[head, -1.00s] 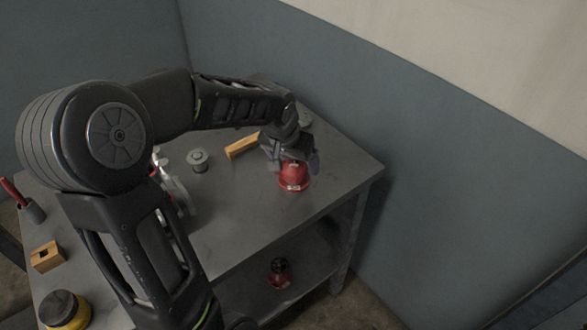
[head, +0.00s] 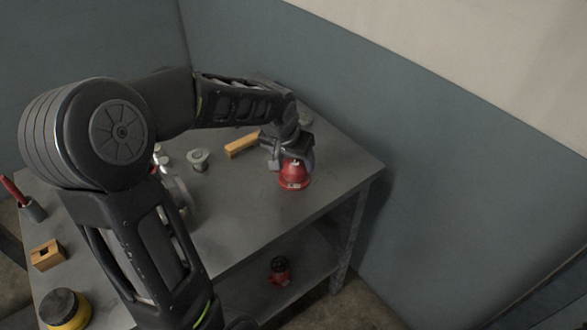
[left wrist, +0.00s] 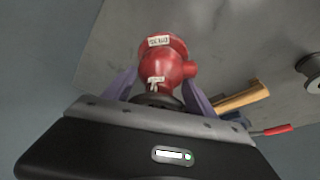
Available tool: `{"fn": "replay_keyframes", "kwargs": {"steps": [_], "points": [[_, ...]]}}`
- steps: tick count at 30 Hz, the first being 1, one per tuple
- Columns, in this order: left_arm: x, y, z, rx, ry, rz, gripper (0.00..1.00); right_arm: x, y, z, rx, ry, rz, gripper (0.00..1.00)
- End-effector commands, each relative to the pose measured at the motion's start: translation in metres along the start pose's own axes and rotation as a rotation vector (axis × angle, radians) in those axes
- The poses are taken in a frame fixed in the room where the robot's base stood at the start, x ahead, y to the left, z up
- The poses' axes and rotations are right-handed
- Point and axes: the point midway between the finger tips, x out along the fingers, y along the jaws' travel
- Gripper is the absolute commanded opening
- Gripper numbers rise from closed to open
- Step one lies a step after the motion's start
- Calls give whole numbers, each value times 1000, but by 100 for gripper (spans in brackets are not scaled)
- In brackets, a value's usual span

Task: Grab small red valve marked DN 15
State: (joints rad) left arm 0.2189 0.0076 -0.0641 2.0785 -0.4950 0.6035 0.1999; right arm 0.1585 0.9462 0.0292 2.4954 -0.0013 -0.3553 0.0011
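A red valve (head: 293,180) stands on the grey table top near its right edge. My left gripper (head: 290,157) is over its upper part. In the left wrist view the red valve (left wrist: 170,67) lies between the two purple fingers, with a dark part at its near end and two white labels. The label print is too small and tilted to read surely. Whether the fingers press on it is not clear. Another red valve (head: 280,271) with a black top stands on the lower shelf. My right gripper is not in view.
A wooden block (head: 242,145) and a grey flanged part (head: 199,160) lie left of the gripper. A holed wooden block (head: 47,256), a yellow and black item (head: 65,309) and a cup with a red-handled tool (head: 34,210) are at the left. A wall rises behind the table.

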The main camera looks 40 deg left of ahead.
Motion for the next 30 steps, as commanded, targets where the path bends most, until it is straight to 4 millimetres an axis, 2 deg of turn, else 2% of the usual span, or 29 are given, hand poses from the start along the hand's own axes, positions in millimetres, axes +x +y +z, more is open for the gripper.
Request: {"fn": "replay_keyframes", "kwargs": {"steps": [2,21,30], "points": [[0,0,1,-1,-3,1,51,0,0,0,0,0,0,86],[1,0,2,-3,-7,0,0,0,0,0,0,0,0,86],[0,0,1,-3,-2,0,0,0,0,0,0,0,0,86]]}}
